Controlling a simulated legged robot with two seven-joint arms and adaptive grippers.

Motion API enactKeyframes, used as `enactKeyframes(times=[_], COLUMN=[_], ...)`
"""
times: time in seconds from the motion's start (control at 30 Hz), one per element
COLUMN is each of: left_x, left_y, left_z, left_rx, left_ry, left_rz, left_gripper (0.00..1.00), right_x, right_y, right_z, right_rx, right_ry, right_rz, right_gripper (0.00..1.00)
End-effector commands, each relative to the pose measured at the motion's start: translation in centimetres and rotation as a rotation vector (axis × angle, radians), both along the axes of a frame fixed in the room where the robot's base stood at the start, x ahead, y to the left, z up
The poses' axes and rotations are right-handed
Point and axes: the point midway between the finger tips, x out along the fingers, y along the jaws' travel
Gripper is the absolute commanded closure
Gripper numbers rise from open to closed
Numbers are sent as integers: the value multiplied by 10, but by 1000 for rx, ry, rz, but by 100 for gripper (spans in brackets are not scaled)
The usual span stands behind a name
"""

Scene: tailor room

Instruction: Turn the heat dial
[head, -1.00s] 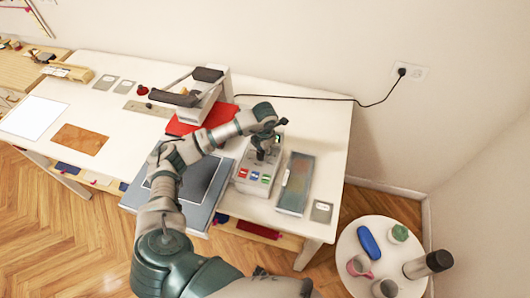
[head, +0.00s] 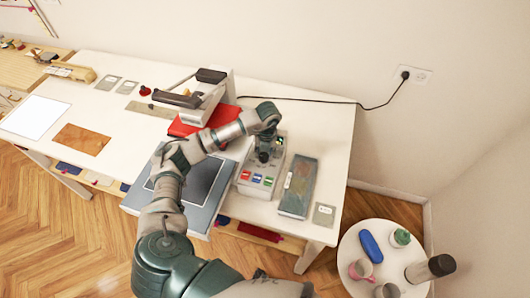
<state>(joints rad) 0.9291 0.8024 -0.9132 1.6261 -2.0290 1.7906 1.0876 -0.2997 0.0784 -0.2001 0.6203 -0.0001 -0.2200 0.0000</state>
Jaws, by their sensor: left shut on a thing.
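The pale control box (head: 254,189) stands on the white table, with a green, a red and a blue label or button along its near side. My left gripper (head: 263,157) points down onto the far part of the box's top and is shut on the heat dial there. The dial itself is hidden under the fingers and wrist. My right gripper is out of view.
A grey flat case (head: 299,188) lies just right of the box. A grey-blue press plate (head: 195,215) lies to its left under my arm. A red pad (head: 205,122) and a white press with a dark handle (head: 211,76) are behind. A round side table (head: 400,275) holds cups and a bottle.

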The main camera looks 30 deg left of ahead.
Motion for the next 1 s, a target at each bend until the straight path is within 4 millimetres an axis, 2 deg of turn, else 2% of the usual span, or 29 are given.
enactKeyframes(times=[0.03, 0.3, 0.8, 0.83, 0.9, 1.0], left_x=[-4, -4, -4, -4, -3, -2], left_y=[-1, -1, -1, -1, -1, -1], left_z=[-5, -6, -6, -6, -5, -4], left_rx=[2, 1, 1, 1, 1, 0], left_ry=[17, 18, 17, 17, 14, 11], left_rz=[17, 96, 110, 110, 111, 111], left_gripper=[96, 96, 96, 54, 36, 36], right_x=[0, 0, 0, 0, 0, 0], right_y=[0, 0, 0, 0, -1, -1], right_z=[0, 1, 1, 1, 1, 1], right_rx=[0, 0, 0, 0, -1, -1], right_ry=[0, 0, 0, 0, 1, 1], right_rz=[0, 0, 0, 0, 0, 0], right_gripper=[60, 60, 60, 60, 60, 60])
